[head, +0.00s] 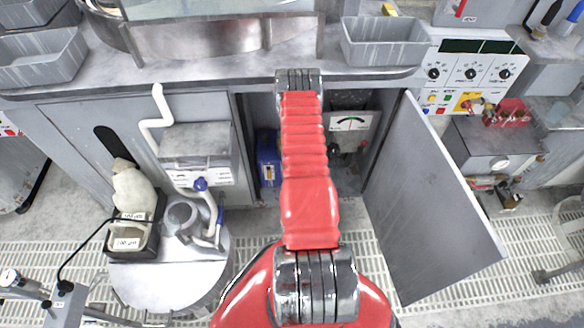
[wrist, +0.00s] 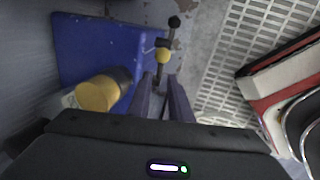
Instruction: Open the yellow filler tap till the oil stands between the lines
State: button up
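The yellow tap knob (wrist: 163,56) is a small ball on a dark stem beside the blue tank (wrist: 85,50) in the wrist view. A black-knobbed lever (wrist: 174,22) is just beyond it. My gripper (wrist: 161,80) has its two dark fingers apart, pointing at the yellow knob, with nothing seen between them. I cannot tell whether a fingertip touches the tap. A yellow-ended dark cylinder (wrist: 98,94) stands out from the tank. The tank also shows inside the cabinet in the head view (head: 268,150), with a small pale window. The oil lines cannot be read. My arm hides the tap there.
The cabinet door (head: 430,205) hangs open to the right. A grey drum (head: 170,275) stands at left on the grated floor. Above is the worktop edge (head: 215,79). In the wrist view, grating (wrist: 245,50) is at right.

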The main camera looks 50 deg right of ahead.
jog(key=shift+w+d+f, duration=0.15)
jog(key=shift+f, duration=0.95)
jog(key=shift+w+d+f, duration=0.15)
jog(key=shift+f, duration=0.9)
jog(key=shift+w+d+f, duration=0.15)
jog(key=shift+f, duration=0.95)
jog(key=shift+c, duration=0.2)
grip_shut()
